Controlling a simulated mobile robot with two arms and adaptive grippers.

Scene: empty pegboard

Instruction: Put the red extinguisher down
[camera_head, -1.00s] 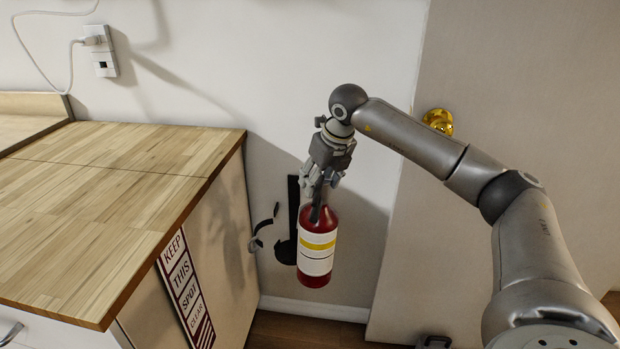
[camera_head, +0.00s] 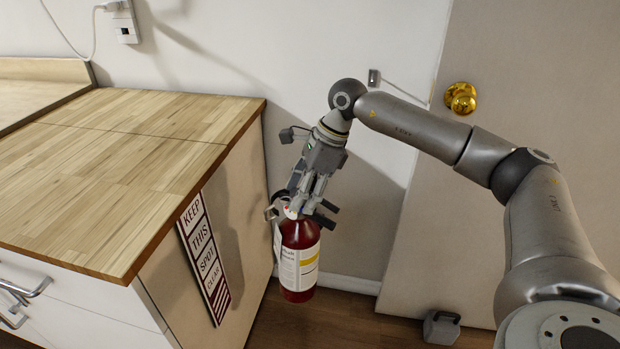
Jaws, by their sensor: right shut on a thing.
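The red extinguisher (camera_head: 298,262) has a white and yellow label and hangs nearly upright beside the cabinet's end panel. My right gripper (camera_head: 308,205) points down and is shut on the extinguisher's top, around its neck or handle; the exact contact is partly hidden by the fingers. The extinguisher appears to be in the air, with floor showing below it. My left gripper is not in view.
A cabinet with a wooden top (camera_head: 130,170) fills the left side. A "KEEP THIS SPOT CLEAR" sign (camera_head: 204,258) is on its end panel. A door with a brass knob (camera_head: 460,98) stands right. A grey block (camera_head: 441,327) sits on the brown floor (camera_head: 350,318).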

